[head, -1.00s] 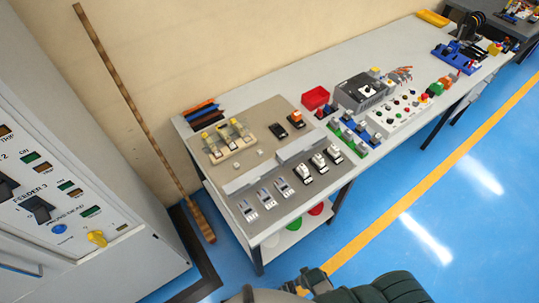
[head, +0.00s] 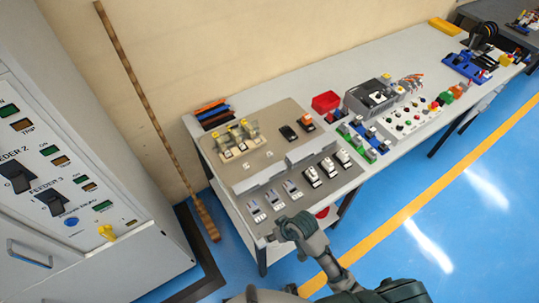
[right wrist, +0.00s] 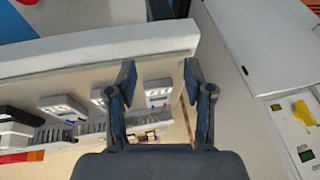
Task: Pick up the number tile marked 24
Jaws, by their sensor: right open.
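Two small pale tiles lie on the beige board (head: 270,122) in the head view: one tile (head: 246,167) left of the other tile (head: 269,154). Their markings are too small to read, so I cannot tell which is 24. My right gripper (head: 278,232) is at the front edge of the board, nearer to me than the tiles. In the right wrist view my right gripper (right wrist: 159,71) is open, with nothing between its fingers. My left gripper is not in view.
White-grey switch devices (head: 313,176) line the board's front. A raised grey rail (head: 262,178) runs behind them. Breakers (head: 240,139) stand at the back left, and a red bin (head: 326,102) beyond the board. A grey cabinet (head: 110,268) stands at the left.

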